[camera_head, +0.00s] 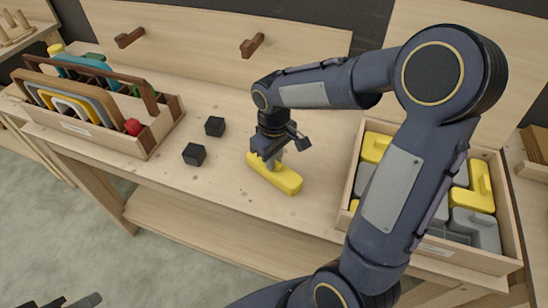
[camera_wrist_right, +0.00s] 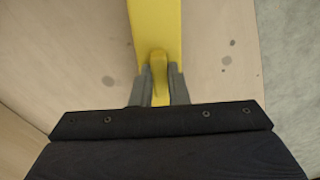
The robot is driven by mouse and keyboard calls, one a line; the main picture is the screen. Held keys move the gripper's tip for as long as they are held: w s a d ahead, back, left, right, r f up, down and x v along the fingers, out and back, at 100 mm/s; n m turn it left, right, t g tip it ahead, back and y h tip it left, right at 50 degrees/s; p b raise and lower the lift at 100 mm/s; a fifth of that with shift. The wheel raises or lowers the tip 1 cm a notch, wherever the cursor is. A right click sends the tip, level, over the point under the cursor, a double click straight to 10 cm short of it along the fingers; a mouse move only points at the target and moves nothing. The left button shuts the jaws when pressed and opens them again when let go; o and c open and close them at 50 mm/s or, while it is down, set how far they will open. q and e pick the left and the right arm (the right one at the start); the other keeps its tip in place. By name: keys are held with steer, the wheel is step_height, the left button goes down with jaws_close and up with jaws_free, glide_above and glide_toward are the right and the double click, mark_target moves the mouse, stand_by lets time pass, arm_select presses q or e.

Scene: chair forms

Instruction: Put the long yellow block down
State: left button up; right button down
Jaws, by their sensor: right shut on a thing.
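The long yellow block (camera_head: 284,181) is at the middle of the wooden workbench (camera_head: 225,185), lying level, with an upright grip on its top. My right gripper (camera_head: 272,160) is over it, pointing down. In the right wrist view the block (camera_wrist_right: 154,30) runs up from the gripper (camera_wrist_right: 159,88), whose two grey fingers are shut on the yellow grip. The block is at or just above the bench top; I cannot tell whether it touches. Part of my left gripper (camera_head: 70,301) shows at the lower left edge, and its jaws are unclear.
Two black cubes (camera_head: 194,154) (camera_head: 215,127) stand left of the block. A wooden rack (camera_head: 135,147) with curved pieces and a red ball is further left. A wooden bin (camera_head: 345,205) of yellow and grey blocks is at right, partly behind my arm. The bench is clear around the block.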

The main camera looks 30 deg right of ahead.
steer(key=shift+f, duration=0.2)
steer(key=c, duration=1.4)
jaws_free()
steer(key=shift+r, duration=0.1)
step_height(320, 180, up, 11)
steer(key=s+a+f+m+t+y, duration=0.1)
steer(key=s+a+m+t+y, duration=0.1)
steer(key=s, duration=0.6)
steer(key=s+a+f+m+t+y, duration=0.1)
steer(key=s+a+m+t, duration=0.1)
steer(key=s, duration=0.7)
steer(key=shift+f+m+t+y, duration=0.4)
steer(key=shift+m+t, duration=0.3)
steer(key=shift+t, duration=0.1)
